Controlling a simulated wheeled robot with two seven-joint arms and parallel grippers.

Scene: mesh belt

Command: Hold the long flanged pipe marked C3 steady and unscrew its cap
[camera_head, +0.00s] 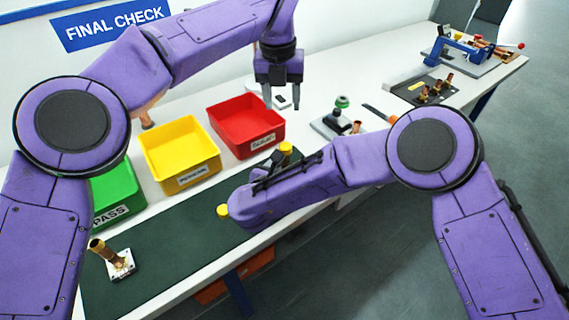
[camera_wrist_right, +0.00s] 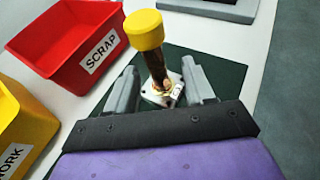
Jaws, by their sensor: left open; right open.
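The long flanged pipe (camera_wrist_right: 156,70) stands upright, slightly tilted in the right wrist view, with a copper tube and a yellow cap (camera_wrist_right: 145,29) on top. Its pale square flange (camera_wrist_right: 170,96) carries a small mark that is hard to read. My right gripper (camera_wrist_right: 160,84) is open, with one finger on each side of the pipe near the flange; contact cannot be told. In the head view only the cap (camera_head: 285,148) shows clearly above my right arm, which hides the rest.
Red (camera_head: 245,148), yellow (camera_head: 190,178) and green (camera_head: 119,216) bins line the dark mat (camera_head: 170,255). A second yellow cap (camera_head: 222,211) shows beside my right arm. An uncapped flanged pipe (camera_head: 121,264) stands front left. Fixtures and a tray (camera_head: 408,90) stand farther right.

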